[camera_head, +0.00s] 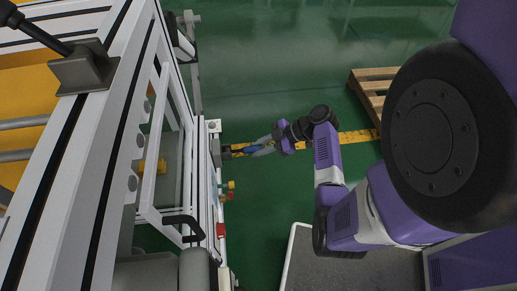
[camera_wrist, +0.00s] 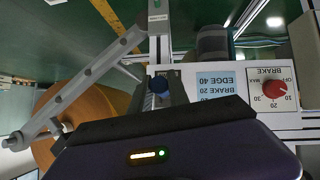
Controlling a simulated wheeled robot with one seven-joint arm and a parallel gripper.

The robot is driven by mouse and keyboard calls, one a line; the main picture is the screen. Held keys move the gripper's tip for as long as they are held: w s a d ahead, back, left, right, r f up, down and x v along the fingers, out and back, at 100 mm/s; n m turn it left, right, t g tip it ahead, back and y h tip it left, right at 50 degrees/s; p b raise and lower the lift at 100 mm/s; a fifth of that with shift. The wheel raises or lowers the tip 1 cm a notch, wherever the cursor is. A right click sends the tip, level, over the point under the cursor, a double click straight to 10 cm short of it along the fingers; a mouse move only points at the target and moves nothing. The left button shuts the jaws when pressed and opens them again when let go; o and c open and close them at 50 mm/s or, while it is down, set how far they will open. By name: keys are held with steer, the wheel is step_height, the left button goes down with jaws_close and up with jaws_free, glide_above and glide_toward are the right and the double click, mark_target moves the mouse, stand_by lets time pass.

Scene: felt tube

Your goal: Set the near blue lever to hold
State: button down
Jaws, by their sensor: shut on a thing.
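The near blue lever shows as a blue piece (camera_head: 252,149) at the right side of the machine frame in the head view. My gripper (camera_head: 256,148) reaches in from the right and is shut on the blue lever. In the wrist view my dark gripper body fills the lower middle and hides much of the fingers and the lever's lower part. No hold mark is readable, so I cannot tell which setting the lever is at.
A white panel with a red brake dial (camera_wrist: 274,89) and a pale blue label (camera_wrist: 216,84) lies right of the knob in the wrist view. A grey bar (camera_wrist: 85,88) slants at left. A wooden pallet (camera_head: 372,84) lies on the open green floor.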

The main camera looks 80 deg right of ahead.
steer(key=c, duration=1.3)
jaws_free()
steer(key=shift+o, duration=0.2)
steer(key=v, duration=0.7)
steer(key=shift+s+r, duration=0.25)
steer(key=shift+s, duration=0.05)
steer(key=shift+d, duration=0.1)
